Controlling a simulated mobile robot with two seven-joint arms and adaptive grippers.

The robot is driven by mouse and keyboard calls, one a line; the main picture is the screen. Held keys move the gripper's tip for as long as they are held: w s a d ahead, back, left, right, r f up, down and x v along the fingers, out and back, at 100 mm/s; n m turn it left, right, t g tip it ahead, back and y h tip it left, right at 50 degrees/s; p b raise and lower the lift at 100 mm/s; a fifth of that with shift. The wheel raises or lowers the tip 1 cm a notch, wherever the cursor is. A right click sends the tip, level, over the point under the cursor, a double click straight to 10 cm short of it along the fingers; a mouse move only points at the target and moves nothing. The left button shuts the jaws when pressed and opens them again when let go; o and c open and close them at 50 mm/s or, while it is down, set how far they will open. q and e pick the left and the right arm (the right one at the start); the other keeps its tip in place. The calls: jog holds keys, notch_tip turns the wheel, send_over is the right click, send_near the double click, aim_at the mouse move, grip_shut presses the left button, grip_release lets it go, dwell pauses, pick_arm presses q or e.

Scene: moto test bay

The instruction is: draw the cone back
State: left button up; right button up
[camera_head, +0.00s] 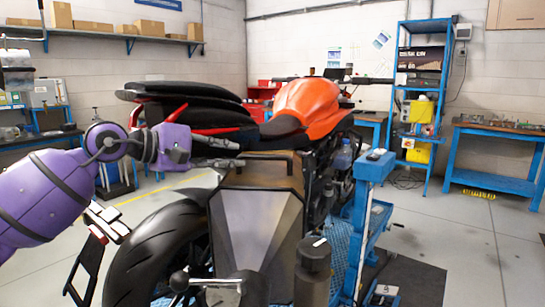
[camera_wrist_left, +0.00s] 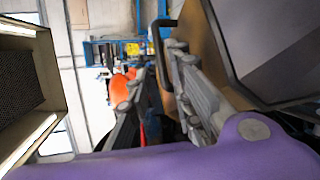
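I cannot make out a cone in either view. My left gripper (camera_head: 230,152) reaches in from the left on a purple arm, beside the black handle (camera_head: 268,155) of a brown and grey case (camera_head: 258,225) at the motorcycle's rear. My right gripper is not in view.
The motorcycle with an orange tank (camera_head: 308,102) and black seat (camera_head: 195,98) stands behind the case. Its rear wheel (camera_head: 150,250) is below my arm. A blue lift post (camera_head: 365,205) is to the right.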

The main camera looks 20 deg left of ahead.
aim_at(261, 156)
pick_arm(q)
jog(key=p+x, duration=0.1)
jog(key=x, duration=0.9)
jog(key=shift+w+d+p, duration=0.2)
jog(key=shift+w+p, duration=0.05)
jog(key=shift+p, duration=0.1)
jog(key=shift+w+d+f, duration=0.1)
jog(key=shift+w+d, duration=0.05)
jog(key=shift+w, duration=0.05)
grip_shut()
